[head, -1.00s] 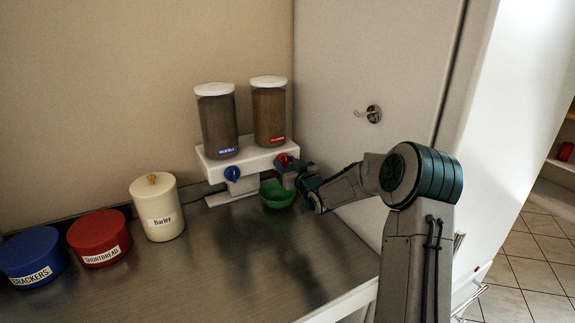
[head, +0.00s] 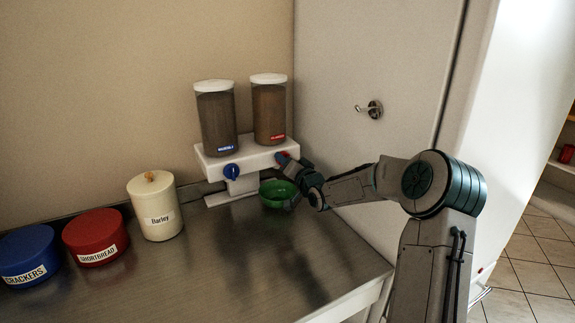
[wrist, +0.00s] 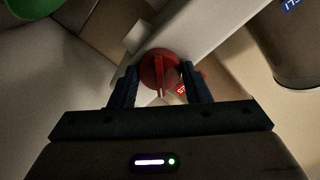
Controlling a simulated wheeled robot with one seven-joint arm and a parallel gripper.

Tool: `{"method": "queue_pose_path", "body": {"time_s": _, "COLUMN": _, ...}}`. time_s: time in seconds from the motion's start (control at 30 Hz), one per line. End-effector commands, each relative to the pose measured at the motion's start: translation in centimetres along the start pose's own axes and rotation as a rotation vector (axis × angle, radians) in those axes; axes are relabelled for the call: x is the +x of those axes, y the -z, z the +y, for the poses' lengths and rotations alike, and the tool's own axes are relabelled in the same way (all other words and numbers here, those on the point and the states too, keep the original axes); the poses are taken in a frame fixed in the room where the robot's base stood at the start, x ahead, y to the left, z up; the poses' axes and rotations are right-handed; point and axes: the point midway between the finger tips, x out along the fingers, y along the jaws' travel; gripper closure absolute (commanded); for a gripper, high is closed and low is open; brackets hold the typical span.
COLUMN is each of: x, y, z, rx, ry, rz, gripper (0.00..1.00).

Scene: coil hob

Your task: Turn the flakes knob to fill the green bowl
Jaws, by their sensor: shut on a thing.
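The dispenser (head: 245,157) is white with two clear, white-lidded canisters. The right canister (head: 269,112) has a red label too small to read, above a red knob (head: 282,157). My gripper (head: 289,164) is at this knob and partly hides it. In the wrist view, my gripper's two fingers (wrist: 160,85) are closed in on either side of the red knob (wrist: 160,70), whose raised grip points roughly along the fingers. The green bowl (head: 274,198) stands under the right outlet, just below my gripper; its edge shows in the wrist view (wrist: 20,8). Its contents cannot be made out.
The left canister (head: 216,122) has a blue label and a blue knob (head: 231,171). A cream Barley jar (head: 156,210), a red Shortbread tin (head: 95,238) and a blue Crackers tin (head: 28,258) stand to the left. A tall cabinet (head: 360,70) borders the right. The front counter is clear.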

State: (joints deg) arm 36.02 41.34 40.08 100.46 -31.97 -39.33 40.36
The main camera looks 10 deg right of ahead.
Motion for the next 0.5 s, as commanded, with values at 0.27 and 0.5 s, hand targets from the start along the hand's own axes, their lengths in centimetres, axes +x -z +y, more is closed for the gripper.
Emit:
{"method": "queue_pose_path", "body": {"time_s": 0.27, "x": -0.04, "y": 0.00, "z": 0.18, "rx": 0.264, "ry": -0.002, "rz": 0.000, "gripper": 0.80}}
{"method": "queue_pose_path", "body": {"time_s": 0.5, "x": -0.05, "y": -0.01, "z": 0.20, "rx": 0.487, "ry": -0.002, "rz": 0.001, "gripper": 0.80}}
